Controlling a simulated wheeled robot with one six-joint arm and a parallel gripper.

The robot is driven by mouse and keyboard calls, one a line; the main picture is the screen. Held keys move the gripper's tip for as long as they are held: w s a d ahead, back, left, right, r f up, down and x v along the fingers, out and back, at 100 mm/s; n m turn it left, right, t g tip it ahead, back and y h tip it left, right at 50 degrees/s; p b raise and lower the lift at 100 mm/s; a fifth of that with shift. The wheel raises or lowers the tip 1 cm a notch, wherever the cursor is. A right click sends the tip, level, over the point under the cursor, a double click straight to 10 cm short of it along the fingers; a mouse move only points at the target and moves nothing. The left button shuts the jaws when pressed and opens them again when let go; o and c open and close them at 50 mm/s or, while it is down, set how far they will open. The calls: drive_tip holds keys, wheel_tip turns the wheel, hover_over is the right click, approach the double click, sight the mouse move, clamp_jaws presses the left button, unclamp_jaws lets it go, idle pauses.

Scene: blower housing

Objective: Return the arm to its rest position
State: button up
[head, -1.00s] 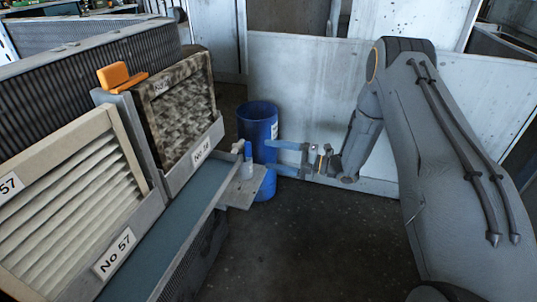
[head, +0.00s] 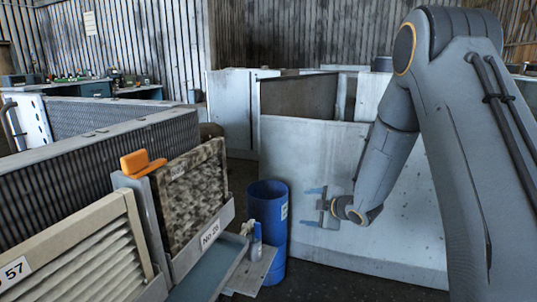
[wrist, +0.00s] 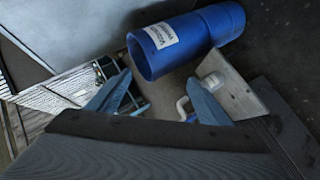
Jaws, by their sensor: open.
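My gripper (head: 313,207) is in front of the white panel in the head view, to the right of the blue barrel (head: 267,225). Its two blue fingers are spread apart with nothing between them. In the wrist view my gripper (wrist: 160,100) also shows its fingers wide apart. The labelled blue barrel (wrist: 185,42) lies beyond them there, and the fingers do not appear to touch it. My arm runs down the right side of the head view, bent at the elbow.
At left stand a dirty filter (head: 190,197) labelled No 20, a pale filter (head: 85,255) labelled 57, and an orange clamp-like part (head: 140,163). A spray bottle (head: 256,240) stands on a small shelf (head: 250,272). A white panel (head: 400,235) stands behind my gripper.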

drive_tip(key=s+d+r+m+g+h, duration=0.35)
drive_tip(key=s+d+m+h, duration=0.2)
drive_tip(key=s+m, duration=0.5)
drive_tip(key=s+r+m+g, duration=0.1)
drive_tip(key=s+m+g, duration=0.55)
drive_tip(key=s, duration=1.75)
drive_tip(key=s+a+r+n, duration=0.1)
drive_tip(key=s+a+n, duration=0.2)
drive_tip(key=s+a, duration=0.5)
drive_tip(key=s+a+n, duration=0.2)
drive_tip(key=s+a, duration=0.2)
drive_tip(key=a, duration=0.8)
drive_tip(key=d+r+m+p, duration=0.3)
drive_tip(key=d+r+p, duration=0.7)
drive_tip(key=r+p, duration=0.3)
drive_tip(key=d+r+m+p, duration=0.3)
drive_tip(key=d+r+p, duration=0.6)
drive_tip(key=r+p, duration=0.3)
drive_tip(key=shift+s+d+r+g+p, duration=0.3)
drive_tip(key=shift+d+r+p, duration=0.1)
drive_tip(key=shift+p, duration=0.65)
drive_tip(key=shift+f+h, duration=0.1)
drive_tip(key=shift+h, duration=0.15)
drive_tip(key=shift+c, duration=0.5)
